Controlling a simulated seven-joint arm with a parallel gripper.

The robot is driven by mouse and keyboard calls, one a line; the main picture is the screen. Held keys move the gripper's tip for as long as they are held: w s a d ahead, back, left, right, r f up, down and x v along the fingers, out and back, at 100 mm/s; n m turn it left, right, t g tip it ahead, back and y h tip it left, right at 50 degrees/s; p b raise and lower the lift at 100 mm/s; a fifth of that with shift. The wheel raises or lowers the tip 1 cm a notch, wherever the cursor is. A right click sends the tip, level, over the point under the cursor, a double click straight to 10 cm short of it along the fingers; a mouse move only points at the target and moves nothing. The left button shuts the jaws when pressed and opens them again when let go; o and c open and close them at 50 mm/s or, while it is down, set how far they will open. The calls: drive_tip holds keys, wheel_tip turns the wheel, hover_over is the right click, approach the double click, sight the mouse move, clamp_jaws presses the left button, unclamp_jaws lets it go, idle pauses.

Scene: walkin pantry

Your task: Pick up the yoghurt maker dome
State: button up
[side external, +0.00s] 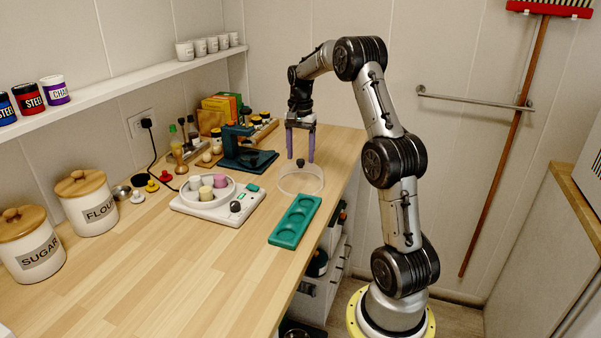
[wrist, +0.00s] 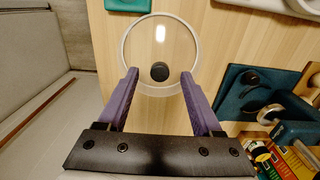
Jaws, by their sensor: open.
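The yoghurt maker dome (side external: 302,184) is a clear, round cover with a black knob (side external: 300,162) on top. It rests on the wooden counter near its right edge, beside the green tray. My gripper (side external: 301,158) points down with its purple fingers apart, at the knob's height or just above. In the wrist view the dome (wrist: 160,38) shows as a clear ring, and its knob (wrist: 159,72) lies between the two fingertips with a gap on each side. I cannot tell the exact height of the fingertips. The gripper is open and empty.
A green tray with round hollows (side external: 296,220) lies in front of the dome. The white yoghurt maker base (side external: 205,209) with several cups stands to the left. A dark teal machine (side external: 240,152) stands behind. The front of the counter (side external: 160,285) is clear.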

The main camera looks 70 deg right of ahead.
drive_tip(key=shift+f, duration=0.7)
clamp_jaws()
drive_tip(key=shift+r, duration=0.1)
idle(0.8)
